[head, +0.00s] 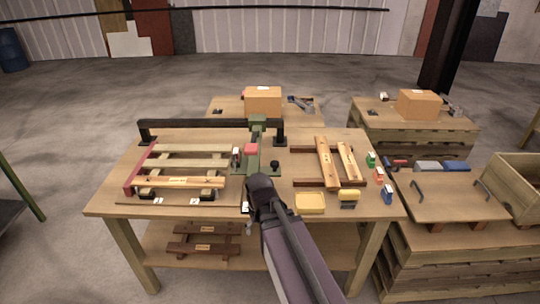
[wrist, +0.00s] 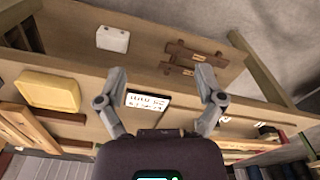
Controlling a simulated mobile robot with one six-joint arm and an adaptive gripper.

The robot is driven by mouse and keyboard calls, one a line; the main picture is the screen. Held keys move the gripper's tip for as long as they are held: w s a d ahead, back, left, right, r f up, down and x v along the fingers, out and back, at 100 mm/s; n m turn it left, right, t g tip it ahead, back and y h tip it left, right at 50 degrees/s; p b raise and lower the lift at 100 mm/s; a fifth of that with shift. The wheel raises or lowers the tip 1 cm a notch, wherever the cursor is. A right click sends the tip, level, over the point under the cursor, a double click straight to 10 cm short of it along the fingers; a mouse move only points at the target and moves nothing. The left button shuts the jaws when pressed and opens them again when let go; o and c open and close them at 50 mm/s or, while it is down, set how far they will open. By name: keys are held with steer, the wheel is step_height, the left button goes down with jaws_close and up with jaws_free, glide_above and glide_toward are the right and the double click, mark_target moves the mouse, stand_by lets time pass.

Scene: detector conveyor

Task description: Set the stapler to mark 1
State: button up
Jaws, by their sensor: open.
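A green carriage (head: 252,166) with a red block (head: 251,149) on it sits under a dark rail near the middle of the table; it looks like the stapler, though no name shows on it. Small white tags (head: 195,201) lie along the front edge; I cannot read which is mark 1. My gripper (head: 262,188) is over the front edge, in front of the green carriage. In the wrist view my gripper (wrist: 163,88) is open and empty, its fingers apart. A white card with dark print (wrist: 148,101) shows between the fingers, too small to read.
A slatted wooden frame (head: 187,162) lies left of the carriage, and the dark rail (head: 205,123) spans behind it. Planks (head: 327,163), a yellow tray (head: 310,203) and a yellow-topped tool (head: 349,196) are at right. Brown slats (head: 204,246) lie on the lower shelf.

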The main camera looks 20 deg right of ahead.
steer(key=w+d+r+t+p, duration=0.1)
steer(key=w+d+r+p, duration=0.25)
steer(key=w, duration=0.25)
steer(key=w+d+r+t+p, duration=0.1)
steer(key=w+d+r+p, duration=0.25)
steer(key=w+r, duration=0.2)
steer(key=t+p, duration=0.2)
steer(key=p, duration=0.4)
glide_toward(275, 162)
steer(key=v, duration=0.4)
steer(key=shift+s+r+n, duration=0.1)
steer(key=shift+s+n, duration=0.15)
steer(key=shift+n, duration=0.05)
steer(key=b+x, duration=1.2)
steer(key=x, duration=0.1)
steer(key=shift+w+f, duration=0.25)
steer(key=shift+f, duration=0.05)
jaws_close()
